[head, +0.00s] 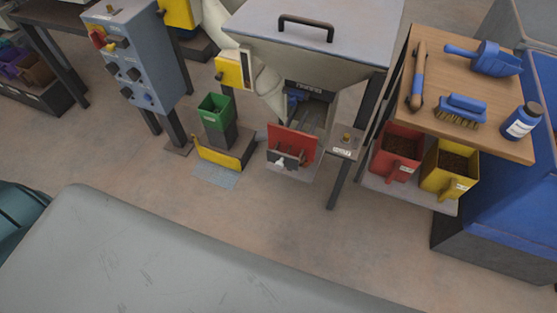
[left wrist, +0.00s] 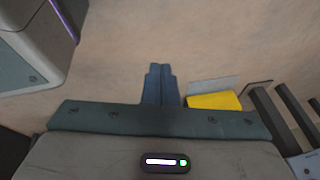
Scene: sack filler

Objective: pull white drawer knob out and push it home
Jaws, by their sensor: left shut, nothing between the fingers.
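A red panel (head: 292,143) stands under the hopper (head: 308,40) in the head view. A small white piece (head: 280,162), which looks like the white knob, shows low on its front beside dark parts. It is too small to tell whether the drawer there is in or out. My left gripper (left wrist: 161,70) shows only in the left wrist view. Its two blue-grey fingers are together, empty, above bare floor. The knob is not seen in that view. My right gripper is in neither view.
A green bin (head: 214,112) on a yellow-fronted stand (head: 222,158) is left of the red panel. A labelled post (head: 344,145) and a wooden-topped bench (head: 440,105) with red and yellow bins are right. Floor in front is clear.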

